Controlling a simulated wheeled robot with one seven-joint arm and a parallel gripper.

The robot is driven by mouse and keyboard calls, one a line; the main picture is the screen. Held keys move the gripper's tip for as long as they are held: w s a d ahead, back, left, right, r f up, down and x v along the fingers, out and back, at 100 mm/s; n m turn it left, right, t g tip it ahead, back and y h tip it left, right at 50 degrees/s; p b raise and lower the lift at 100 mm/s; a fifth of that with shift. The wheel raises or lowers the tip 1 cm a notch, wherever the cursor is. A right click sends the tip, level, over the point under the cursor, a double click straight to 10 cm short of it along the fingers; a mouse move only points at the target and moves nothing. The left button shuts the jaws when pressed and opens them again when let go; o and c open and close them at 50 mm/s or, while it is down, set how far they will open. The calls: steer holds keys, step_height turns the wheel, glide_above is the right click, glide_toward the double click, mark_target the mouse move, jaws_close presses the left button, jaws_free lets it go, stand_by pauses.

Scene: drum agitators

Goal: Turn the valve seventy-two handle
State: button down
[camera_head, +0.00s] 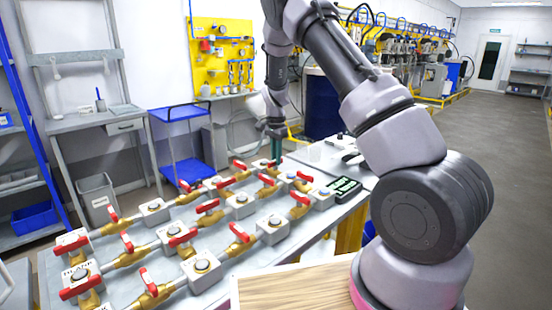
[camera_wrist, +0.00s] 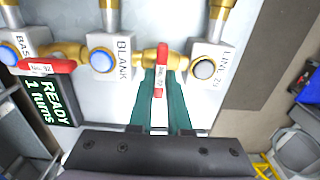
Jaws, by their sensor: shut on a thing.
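My gripper (camera_wrist: 161,85) has its teal fingers closed on both sides of a red valve handle (camera_wrist: 160,75) in the wrist view. A small white label on the handle is too small to read surely. The handle points along the fingers, across the pipe line. In the head view my gripper (camera_head: 276,154) reaches down at the far end of the valve bench, and the held handle is mostly hidden.
A display (camera_wrist: 47,102) reading READY, 1 turns, lies beside the valves; it also shows in the head view (camera_head: 344,187). Another red handle (camera_wrist: 45,66) is near it. Several red-handled valves cover the bench (camera_head: 315,232). A blue drum (camera_head: 321,105) stands behind.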

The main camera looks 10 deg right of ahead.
stand_by(0.4)
steer(key=c, duration=0.9)
jaws_free()
steer(key=shift+o, duration=0.2)
steer(key=shift+r, duration=0.15)
step_height(320, 180, up, 10)
steer(key=shift+r, duration=0.25)
